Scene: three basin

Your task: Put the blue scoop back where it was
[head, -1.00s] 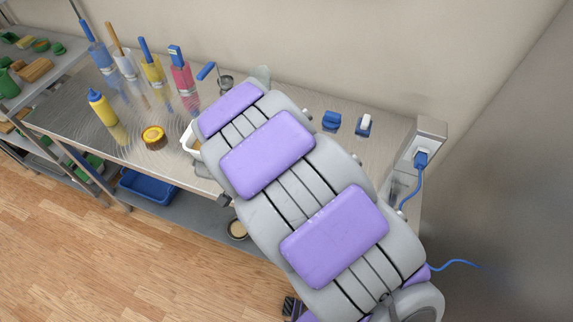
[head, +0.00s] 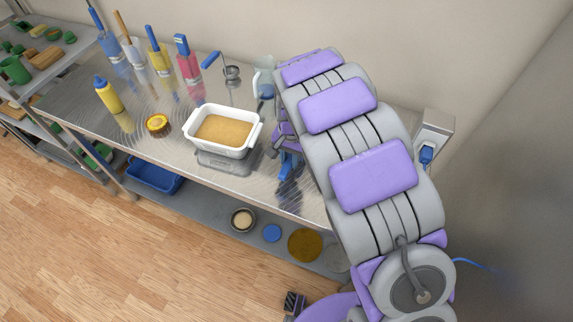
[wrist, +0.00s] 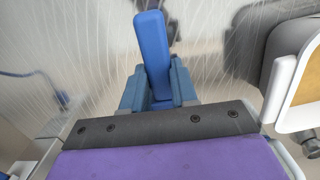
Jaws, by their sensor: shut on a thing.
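The blue scoop (wrist: 152,50) shows in the wrist view as a long blue handle pointing up the picture, above blue parts at my gripper's dark front edge. My gripper (wrist: 156,95) is shut on it. In the head view my gripper (head: 289,160) hangs over the front of the metal table, just right of a white basin (head: 256,135) of tan grain or powder. The scoop's bowl end is hidden or cannot be told apart in either view. The basin's edge also shows at the right of the wrist view (wrist: 275,92).
The basin stands on a grey scale (head: 225,166) on the metal table (head: 150,165). A clear jug (head: 265,70) and a metal cup (head: 232,73) stand behind. A yellow bottle (head: 108,95), a round yellow-topped tub (head: 157,124) and several tool holders stand left. My arm hides the table's right part.

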